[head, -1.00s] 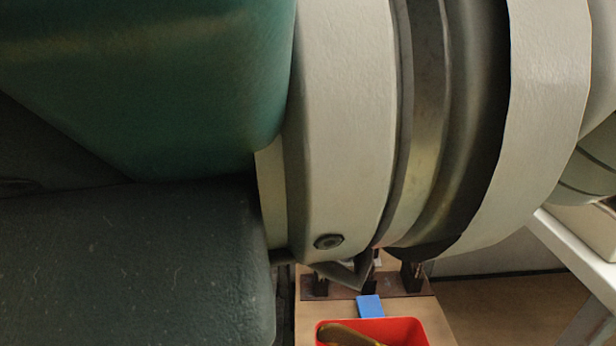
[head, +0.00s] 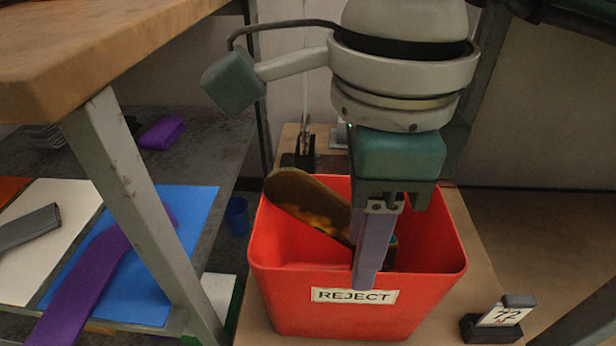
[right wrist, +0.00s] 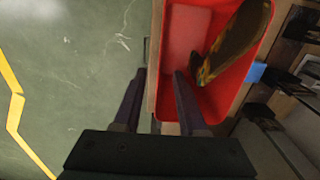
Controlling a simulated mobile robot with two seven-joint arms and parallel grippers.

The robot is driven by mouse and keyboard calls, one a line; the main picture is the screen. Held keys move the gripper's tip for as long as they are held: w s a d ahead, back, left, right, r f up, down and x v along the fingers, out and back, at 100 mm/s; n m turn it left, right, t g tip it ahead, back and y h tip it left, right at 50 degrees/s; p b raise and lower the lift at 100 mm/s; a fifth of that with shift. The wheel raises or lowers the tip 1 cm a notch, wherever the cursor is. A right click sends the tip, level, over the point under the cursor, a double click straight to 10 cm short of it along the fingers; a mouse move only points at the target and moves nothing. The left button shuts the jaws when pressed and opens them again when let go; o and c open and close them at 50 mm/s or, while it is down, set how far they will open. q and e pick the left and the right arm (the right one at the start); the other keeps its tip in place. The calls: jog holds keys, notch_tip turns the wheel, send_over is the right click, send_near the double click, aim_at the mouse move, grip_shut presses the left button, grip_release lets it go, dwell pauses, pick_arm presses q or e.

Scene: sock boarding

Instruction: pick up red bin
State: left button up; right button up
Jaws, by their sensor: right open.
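The red bin (head: 430,250) with a REJECT label stands on a wooden surface. A brown board-shaped piece (head: 295,185) with an orange patterned part leans inside it. My right gripper (head: 366,280) points down at the bin's labelled front wall, open and holding nothing. In the right wrist view, its two fingers (right wrist: 160,74) are apart, one on each side of the line of the bin's near wall (right wrist: 157,60). How far down they reach along the wall is unclear. My left gripper is not in view.
A wooden-topped bench (head: 110,45) with a metal leg stands at left. A small number stand (head: 497,320) is right of the bin.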

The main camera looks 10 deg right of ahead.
aim_at(354, 298)
notch_tip(354, 298, down, 7)
jog(key=b, duration=0.3)
jog(key=shift+s+d+r, duration=0.1)
jog(key=shift+c, duration=0.3)
jog(key=shift+c, duration=0.7)
grip_shut()
